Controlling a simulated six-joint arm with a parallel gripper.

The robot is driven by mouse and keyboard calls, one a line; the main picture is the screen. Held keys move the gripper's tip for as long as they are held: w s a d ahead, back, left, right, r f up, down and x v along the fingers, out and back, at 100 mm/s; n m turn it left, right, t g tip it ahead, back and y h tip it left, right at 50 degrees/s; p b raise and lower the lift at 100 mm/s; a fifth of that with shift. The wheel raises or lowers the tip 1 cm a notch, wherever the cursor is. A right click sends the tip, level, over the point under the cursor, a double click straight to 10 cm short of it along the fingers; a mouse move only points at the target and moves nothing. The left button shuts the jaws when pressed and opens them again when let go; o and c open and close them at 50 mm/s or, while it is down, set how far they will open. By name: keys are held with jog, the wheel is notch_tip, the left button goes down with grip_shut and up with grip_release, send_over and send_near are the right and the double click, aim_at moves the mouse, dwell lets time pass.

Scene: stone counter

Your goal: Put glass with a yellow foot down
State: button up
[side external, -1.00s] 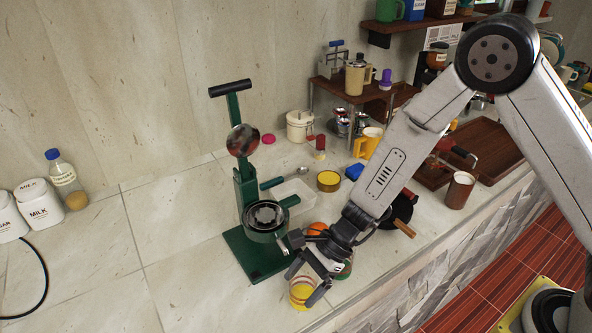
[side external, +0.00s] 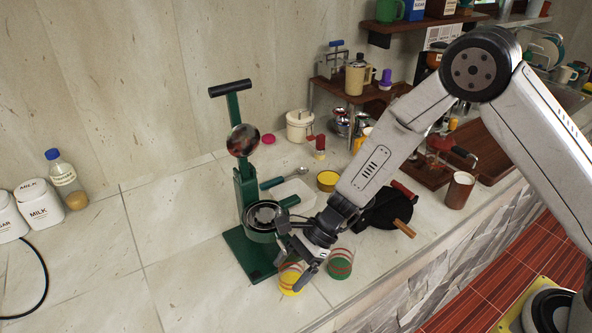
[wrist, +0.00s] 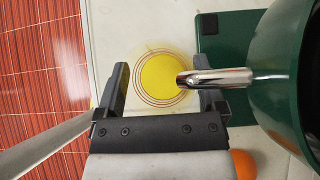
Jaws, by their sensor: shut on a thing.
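The glass with a yellow foot (side external: 290,281) is clear with thin dark rings, and stands close to the front right corner of the green press base. My gripper (side external: 302,269) is shut on it, one finger on each side. In the wrist view the glass (wrist: 160,78) sits between the fingers of my gripper (wrist: 163,90), seen from above, with its yellow foot showing through. A metal spout partly covers its right side there. I cannot tell whether the foot touches the counter. A similar glass with a green foot (side external: 340,265) stands just to the right.
The green lever press (side external: 246,190) stands directly left, its metal spout (wrist: 225,77) reaching over the glass in the wrist view. An orange (wrist: 243,164) lies near my gripper. The counter's front edge is close. Bare counter (side external: 190,280) lies left of the press.

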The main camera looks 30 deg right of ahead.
jog(key=shift+f, duration=0.1)
jog(key=o, duration=1.1)
jog(key=shift+o, duration=0.2)
jog(key=shift+d+r, duration=0.35)
jog(key=shift+r, duration=0.15)
jog(key=v, duration=1.1)
